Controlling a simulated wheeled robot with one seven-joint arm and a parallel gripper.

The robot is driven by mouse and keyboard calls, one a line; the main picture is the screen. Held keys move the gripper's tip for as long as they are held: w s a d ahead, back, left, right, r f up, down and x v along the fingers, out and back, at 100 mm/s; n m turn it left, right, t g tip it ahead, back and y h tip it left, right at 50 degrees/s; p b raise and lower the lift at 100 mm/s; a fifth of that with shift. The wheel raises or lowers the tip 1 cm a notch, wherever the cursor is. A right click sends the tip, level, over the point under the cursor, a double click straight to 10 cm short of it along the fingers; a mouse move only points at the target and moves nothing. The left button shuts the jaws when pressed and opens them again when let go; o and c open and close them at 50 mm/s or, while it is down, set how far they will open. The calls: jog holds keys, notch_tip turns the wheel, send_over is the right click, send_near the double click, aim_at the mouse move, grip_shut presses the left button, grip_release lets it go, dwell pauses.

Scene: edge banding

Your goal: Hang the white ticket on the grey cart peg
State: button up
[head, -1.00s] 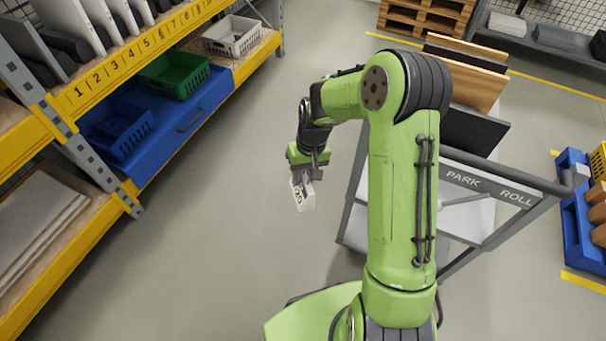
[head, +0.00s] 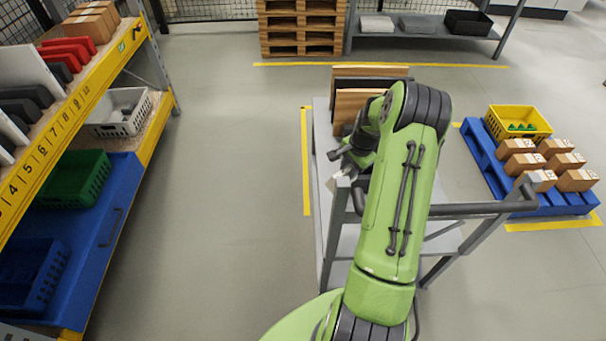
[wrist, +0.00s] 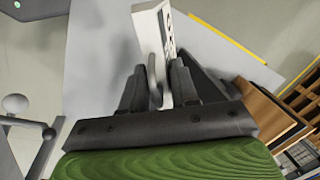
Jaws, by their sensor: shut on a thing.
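My gripper (wrist: 158,88) is shut on the white ticket (wrist: 153,28), a white block with dark print on one side. A curved grey piece shows between the fingers at the ticket's near end. In the head view, my gripper (head: 350,160) holds the ticket (head: 334,183) above the left side of the grey cart (head: 336,235), partly hidden by my arm. In the wrist view, a grey ball-ended part (wrist: 15,103) stands at the left, apart from the ticket. I cannot tell whether it is the cart peg.
Brown and dark boards (head: 352,100) stand at the cart's far end. The cart's dark handle (head: 475,210) runs to the right. A blue pallet (head: 482,150) with boxes is at the right. A yellow shelf (head: 75,85) stands at the left, with clear floor between it and the cart.

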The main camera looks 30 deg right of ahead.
jog(key=s+d+m+p, duration=0.1)
jog(key=s+d+m, duration=0.35)
jog(key=d, duration=0.35)
jog(key=s+a+b, duration=0.1)
jog(key=s+a, duration=0.4)
jog(key=s, duration=0.2)
jog(key=shift+s+h, duration=0.35)
jog(key=shift+h, duration=0.05)
jog(key=shift+s+a+f+b, duration=0.25)
jog(key=shift+s+f+b, duration=0.1)
jog(key=shift+s, duration=0.1)
jog(key=shift+s+a+f+b, duration=0.2)
jog(key=shift+s+f, duration=0.15)
jog(key=shift+s, duration=0.1)
grip_shut()
jog(key=shift+s+f, duration=0.1)
jog(key=shift+f, duration=0.15)
jog(key=shift+s, duration=0.15)
jog(key=shift+a+r, duration=0.1)
jog(key=o, duration=1)
grip_release()
jog(key=shift+o, duration=0.2)
